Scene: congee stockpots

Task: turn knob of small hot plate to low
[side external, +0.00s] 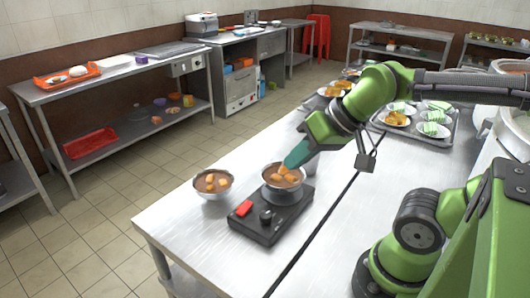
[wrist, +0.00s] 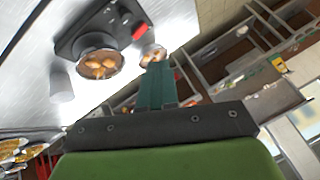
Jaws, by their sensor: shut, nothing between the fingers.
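The small hot plate (side external: 268,222) is a dark box near the table's front corner, with a black knob (side external: 266,216) and a red switch (side external: 244,208) on its front. A metal bowl (side external: 285,181) of brown soup with orange chunks stands on its burner. My gripper (side external: 289,165) has teal fingers, shut and empty, at the bowl's back rim in the side view; I cannot tell whether they touch it. In the wrist view the hot plate (wrist: 72,45) is at upper left, its knob (wrist: 110,11) near the top edge, away from my fingertips (wrist: 158,66).
A second soup bowl (side external: 213,184) stands left of the hot plate. A pale cup (wrist: 62,84) stands beside the hot plate in the wrist view. The tabletop right of the hot plate is clear.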

